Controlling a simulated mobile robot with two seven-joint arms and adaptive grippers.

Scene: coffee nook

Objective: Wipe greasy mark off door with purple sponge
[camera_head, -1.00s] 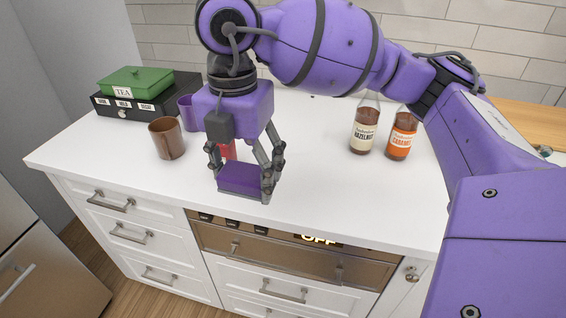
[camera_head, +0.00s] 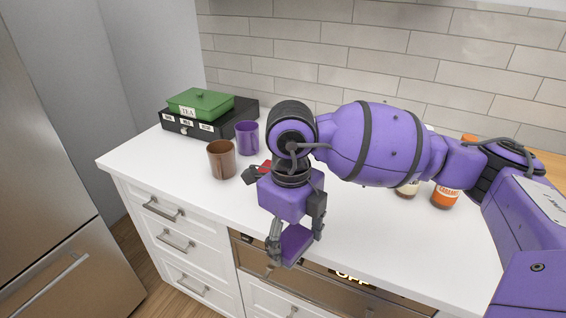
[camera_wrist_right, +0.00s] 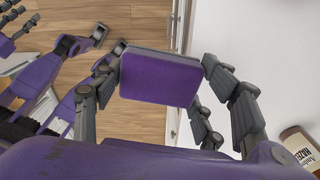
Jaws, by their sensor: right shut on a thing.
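My right gripper (camera_head: 290,254) is shut on the purple sponge (camera_head: 297,243), at the counter's front edge above the drawer fronts. The right wrist view shows the sponge (camera_wrist_right: 160,78) flat between the two fingers, its broad purple face toward the camera. Purple and grey parts at the left of that view look like my left gripper (camera_wrist_right: 55,40), over the wood floor; its opening is unclear. It does not show in the head view. Steel fridge doors (camera_head: 45,150) stand at the left. I make out no greasy mark on any door.
A brown mug (camera_head: 221,160), purple mug (camera_head: 247,138) and black box (camera_head: 200,125) with a green tea box (camera_head: 200,103) stand on the white counter (camera_head: 375,235). Syrup bottles (camera_head: 444,197) are partly behind my right arm. A red and dark object (camera_head: 256,173) sits behind the gripper.

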